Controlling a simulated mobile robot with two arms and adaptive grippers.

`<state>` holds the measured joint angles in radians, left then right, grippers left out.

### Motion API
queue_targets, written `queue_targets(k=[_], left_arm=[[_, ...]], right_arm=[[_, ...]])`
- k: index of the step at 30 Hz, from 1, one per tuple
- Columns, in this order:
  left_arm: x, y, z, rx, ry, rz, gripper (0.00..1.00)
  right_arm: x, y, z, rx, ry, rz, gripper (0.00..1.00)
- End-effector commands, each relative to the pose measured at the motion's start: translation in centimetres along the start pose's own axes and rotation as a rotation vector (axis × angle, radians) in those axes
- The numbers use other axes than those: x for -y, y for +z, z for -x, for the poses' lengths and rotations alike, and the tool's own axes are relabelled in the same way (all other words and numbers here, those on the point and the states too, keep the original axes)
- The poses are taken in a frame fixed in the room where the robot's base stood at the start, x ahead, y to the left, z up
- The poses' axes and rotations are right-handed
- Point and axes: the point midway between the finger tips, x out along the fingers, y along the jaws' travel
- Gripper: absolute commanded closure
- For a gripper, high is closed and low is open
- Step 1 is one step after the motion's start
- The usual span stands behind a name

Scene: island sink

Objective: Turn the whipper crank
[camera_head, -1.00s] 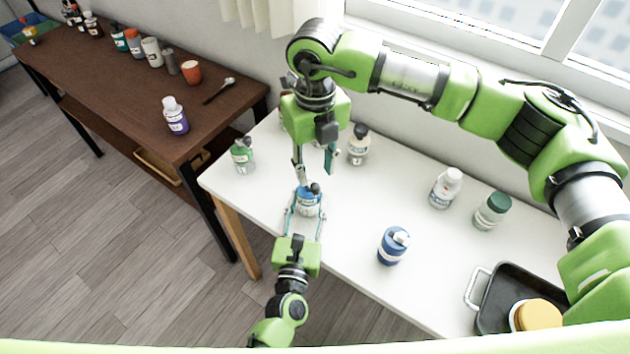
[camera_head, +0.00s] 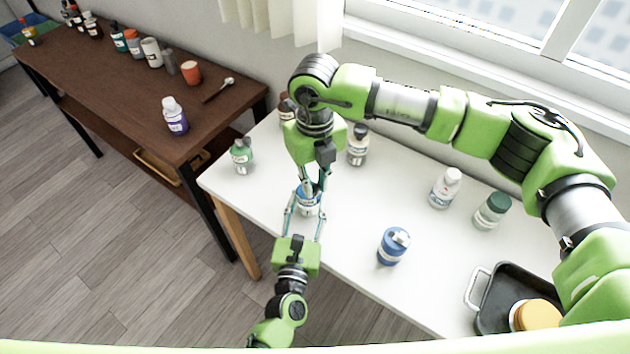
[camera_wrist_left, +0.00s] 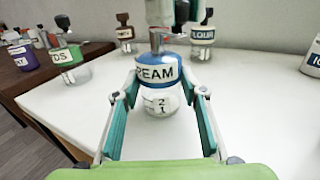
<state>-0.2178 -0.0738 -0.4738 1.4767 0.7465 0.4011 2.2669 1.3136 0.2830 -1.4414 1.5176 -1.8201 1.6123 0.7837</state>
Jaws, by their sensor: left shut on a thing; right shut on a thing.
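The whipper (camera_head: 308,209) is a small jar with a blue band lettered "…REAM" and a clear lower part. It stands upright near the white table's front left edge. In the left wrist view the whipper (camera_wrist_left: 158,72) is in the middle, with a grey metal piece on top. My left gripper (camera_head: 306,213) is shut on the jar from the front, one finger on each side. My right gripper (camera_head: 311,188) reaches down from above and is shut on the whipper's top, at the crank.
On the white table (camera_head: 345,225), a green-labelled jar (camera_head: 242,156) stands left, a dark-topped jar (camera_head: 358,146) behind, and a blue container (camera_head: 393,247) right. Two bottles and a black tray (camera_head: 512,280) lie farther right. A brown table (camera_head: 120,100) with several bottles stands left.

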Motion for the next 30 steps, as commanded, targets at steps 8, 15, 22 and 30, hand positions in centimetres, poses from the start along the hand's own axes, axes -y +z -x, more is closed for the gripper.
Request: queue_targets(k=[8,15,22,30], left_arm=[[0.0,-0.1,0.0,-0.001,-0.001,-0.001,0.85],[0.0,-0.1,0.0,-0.001,-0.001,-0.001,0.85],[0.0,-0.1,0.0,-0.002,-0.001,-0.001,0.85],[0.1,-0.1,0.0,-0.002,-0.002,-0.001,0.85]], right_arm=[[-0.8,0.1,0.0,0.000,0.001,-0.181,1.00],[-1.5,0.3,0.1,0.001,0.002,-0.415,1.00],[-1.7,0.4,0.1,0.001,0.002,-0.489,1.00],[-1.7,0.5,0.1,0.001,0.002,-0.487,0.77]])
